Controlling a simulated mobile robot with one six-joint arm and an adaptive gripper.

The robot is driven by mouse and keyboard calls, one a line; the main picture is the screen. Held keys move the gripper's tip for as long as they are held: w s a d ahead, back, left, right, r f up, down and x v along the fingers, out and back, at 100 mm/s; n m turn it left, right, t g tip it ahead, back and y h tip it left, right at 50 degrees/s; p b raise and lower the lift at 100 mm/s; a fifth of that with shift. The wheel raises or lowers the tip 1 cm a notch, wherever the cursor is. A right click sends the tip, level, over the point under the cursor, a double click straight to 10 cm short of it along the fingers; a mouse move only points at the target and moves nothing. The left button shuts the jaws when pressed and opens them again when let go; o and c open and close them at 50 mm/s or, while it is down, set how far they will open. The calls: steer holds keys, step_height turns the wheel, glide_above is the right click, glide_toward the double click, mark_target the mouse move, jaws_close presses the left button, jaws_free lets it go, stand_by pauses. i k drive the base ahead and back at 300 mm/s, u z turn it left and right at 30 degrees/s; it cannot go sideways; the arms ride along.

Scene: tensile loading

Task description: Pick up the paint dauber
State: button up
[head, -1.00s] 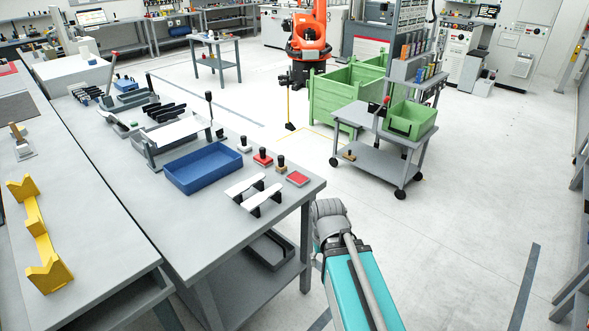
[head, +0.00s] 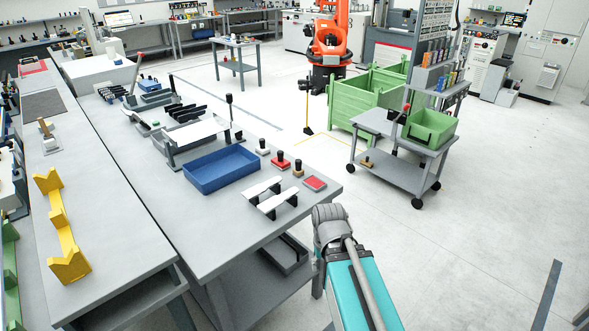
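Several small items with dark knob handles stand near the right corner of the grey workbench (head: 200,235). One has a pale base (head: 262,147), one sits on a red base (head: 280,161), and one has a tan base (head: 298,169). The paint dauber is probably one of these, but they are too small to tell which. A flat red pad (head: 315,183) lies beside them at the corner. My teal and grey arm shows at the bottom, to the right of and in front of the bench. My gripper is not in view.
A blue tray (head: 222,168) and white pieces on black supports (head: 270,196) share the bench. A yellow bracket (head: 62,230) lies on the left bench. A grey cart (head: 398,170) carries a green bin (head: 430,128). The floor right of the bench is open.

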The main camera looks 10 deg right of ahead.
mark_target(298, 172)
steer(key=i, duration=0.9)
steer(key=z, duration=0.05)
